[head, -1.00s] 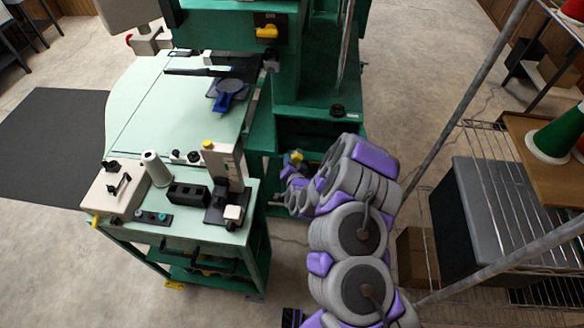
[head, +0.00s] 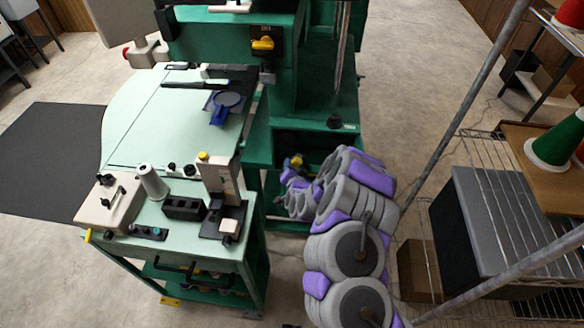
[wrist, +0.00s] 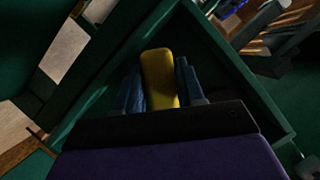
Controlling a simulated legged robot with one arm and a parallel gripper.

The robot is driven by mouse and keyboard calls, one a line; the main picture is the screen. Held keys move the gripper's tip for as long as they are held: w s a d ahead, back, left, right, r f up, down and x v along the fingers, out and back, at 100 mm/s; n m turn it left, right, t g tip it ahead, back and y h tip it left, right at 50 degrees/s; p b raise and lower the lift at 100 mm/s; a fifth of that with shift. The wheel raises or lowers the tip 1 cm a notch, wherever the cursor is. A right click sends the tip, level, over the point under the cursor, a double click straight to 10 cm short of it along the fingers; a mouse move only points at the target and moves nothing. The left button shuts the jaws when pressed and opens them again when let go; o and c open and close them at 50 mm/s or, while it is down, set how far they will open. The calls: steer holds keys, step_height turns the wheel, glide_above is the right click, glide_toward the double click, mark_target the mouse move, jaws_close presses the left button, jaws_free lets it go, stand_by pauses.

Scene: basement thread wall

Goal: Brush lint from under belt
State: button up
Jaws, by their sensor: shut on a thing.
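The green machine (head: 290,100) stands at the centre top, with a dark, open-fronted bay (head: 318,145) low on its front. My gripper (head: 292,162) is at this bay, at the end of my arm, and is partly hidden by it. In the wrist view, my gripper's blue fingers (wrist: 158,85) are shut on a yellow handle (wrist: 160,78), which points into a green-walled recess (wrist: 222,62). I take it for the brush's handle; no bristles show. I cannot make out the belt or any lint.
A pale green worktable (head: 172,115) with a thread cone (head: 152,182) and small fittings is left of my arm. A wire rack (head: 500,215) with a grey-topped box (head: 495,215) stands close on the right.

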steer(key=shift+w, duration=0.9)
steer(key=shift+d, duration=0.1)
steer(key=d, duration=0.3)
steer(key=shift+s+d, duration=0.1)
steer(key=shift+d, duration=0.3)
steer(key=shift+w+a+r, duration=0.1)
steer(key=shift+w+a, duration=0.05)
steer(key=shift+a, duration=0.85)
steer(key=shift+w+a, duration=0.15)
steer(key=shift+a, duration=0.85)
steer(key=shift+c, duration=0.4)
steer(key=s+p, duration=0.2)
steer(key=s, duration=0.4)
steer(key=shift+a, duration=0.1)
